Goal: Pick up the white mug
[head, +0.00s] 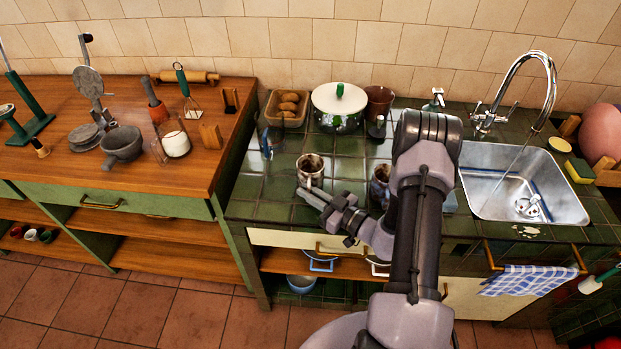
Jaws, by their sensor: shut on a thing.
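The white mug (316,179) is upright at the front of the green tiled counter, its dark inside visible from above. My gripper (308,192) reaches in from the right and is shut on the near side of the mug. The fingers partly cover the mug's lower front, so I cannot tell whether they hold its handle or its wall. I also cannot tell whether its base touches the tiles.
Another mug (379,189) stands to the right, partly behind my arm. A sink (500,170) is at right. Tiles left of the mug are clear.

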